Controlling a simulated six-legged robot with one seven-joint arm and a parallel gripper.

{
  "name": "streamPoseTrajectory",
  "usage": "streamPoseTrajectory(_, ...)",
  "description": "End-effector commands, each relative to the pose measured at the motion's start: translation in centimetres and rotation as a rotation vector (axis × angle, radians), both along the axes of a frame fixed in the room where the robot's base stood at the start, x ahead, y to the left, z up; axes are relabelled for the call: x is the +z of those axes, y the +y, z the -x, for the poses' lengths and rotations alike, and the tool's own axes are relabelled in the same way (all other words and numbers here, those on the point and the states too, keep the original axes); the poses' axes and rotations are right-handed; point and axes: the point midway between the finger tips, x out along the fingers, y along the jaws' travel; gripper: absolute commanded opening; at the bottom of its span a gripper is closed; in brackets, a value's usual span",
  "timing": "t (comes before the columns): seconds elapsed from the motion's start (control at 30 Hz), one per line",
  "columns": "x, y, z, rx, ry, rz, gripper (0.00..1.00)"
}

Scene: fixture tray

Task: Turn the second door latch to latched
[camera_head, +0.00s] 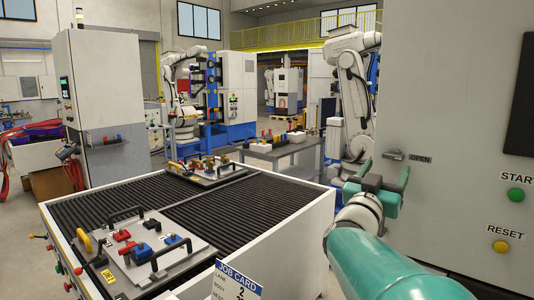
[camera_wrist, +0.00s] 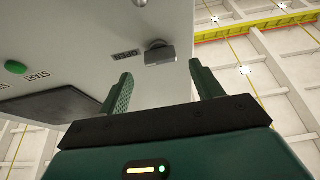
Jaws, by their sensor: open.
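A grey latch handle (camera_head: 394,155) lies roughly level on the pale cabinet face, with the word OPEN (camera_head: 420,159) to its right. In the wrist view the latch (camera_wrist: 160,53) shows beyond my fingertips, near the gap between them, and the OPEN label reads upside down to its left. My green gripper (camera_head: 383,172) is just below the latch in the head view. In the wrist view my gripper (camera_wrist: 160,72) has its two fingers wide apart, with nothing between them. I cannot tell the exact gap to the latch. I cannot tell from a marking whether this is the second latch.
The cabinet (camera_head: 450,100) fills the right side, with a green START button (camera_head: 516,195) and a yellow RESET button (camera_head: 500,246). A ribbed dark table (camera_head: 245,205) at left carries fixture trays with handles (camera_head: 140,258). A white robot arm (camera_head: 350,90) stands behind my gripper.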

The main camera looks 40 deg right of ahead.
Motion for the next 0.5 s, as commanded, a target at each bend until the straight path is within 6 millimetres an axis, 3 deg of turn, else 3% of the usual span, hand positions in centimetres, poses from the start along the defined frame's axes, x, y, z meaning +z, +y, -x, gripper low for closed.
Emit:
streamPoseTrajectory(0.23, 1.5, -3.7, -0.7, 0.001, 0.001, -0.001, 0.65)
streamPoseTrajectory(0.5, 2.0, -4.8, -0.8, 0.002, 0.001, 0.0, 0.65)
